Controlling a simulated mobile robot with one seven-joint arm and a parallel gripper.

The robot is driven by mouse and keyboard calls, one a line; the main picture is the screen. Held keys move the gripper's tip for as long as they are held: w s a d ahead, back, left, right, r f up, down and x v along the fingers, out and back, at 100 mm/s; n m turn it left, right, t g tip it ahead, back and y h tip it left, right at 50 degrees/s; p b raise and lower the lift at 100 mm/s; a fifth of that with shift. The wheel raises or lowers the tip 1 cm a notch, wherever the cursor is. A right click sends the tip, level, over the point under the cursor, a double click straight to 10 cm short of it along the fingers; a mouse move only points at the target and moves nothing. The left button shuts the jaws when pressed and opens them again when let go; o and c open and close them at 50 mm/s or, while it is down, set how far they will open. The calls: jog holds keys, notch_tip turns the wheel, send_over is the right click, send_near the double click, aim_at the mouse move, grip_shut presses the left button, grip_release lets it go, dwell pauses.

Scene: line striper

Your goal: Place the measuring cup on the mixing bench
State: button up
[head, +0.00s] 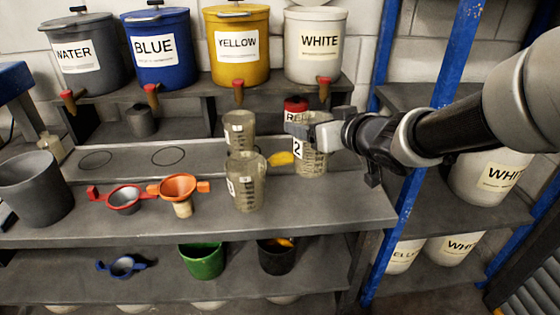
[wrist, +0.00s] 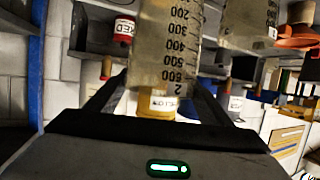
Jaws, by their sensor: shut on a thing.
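My gripper (head: 325,133) is shut on a clear, grimy measuring cup (head: 311,160) with a 2 label. The cup looks upright at the right of the mixing bench (head: 330,208); I cannot tell whether its base touches the bench. In the wrist view the cup (wrist: 167,42), with its printed scale, sits between my fingers. A second measuring cup (head: 246,185) stands on the bench to the left, and a third (head: 239,128) stands behind that one.
Orange (head: 178,190) and red (head: 123,199) funnel-like tools and a grey bucket (head: 35,188) occupy the bench's left. A yellow item (head: 281,159) lies beside the held cup. Blue posts (head: 420,175) stand at right. The front right bench top is clear.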

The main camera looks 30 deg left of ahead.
aim_at(312, 160)
notch_tip(312, 160, down, 10)
jog(key=b, duration=0.4)
jog(key=shift+f+b, duration=0.15)
jog(key=shift+b, duration=0.15)
jog(key=o, duration=1.4)
jog(key=shift+c, duration=0.2)
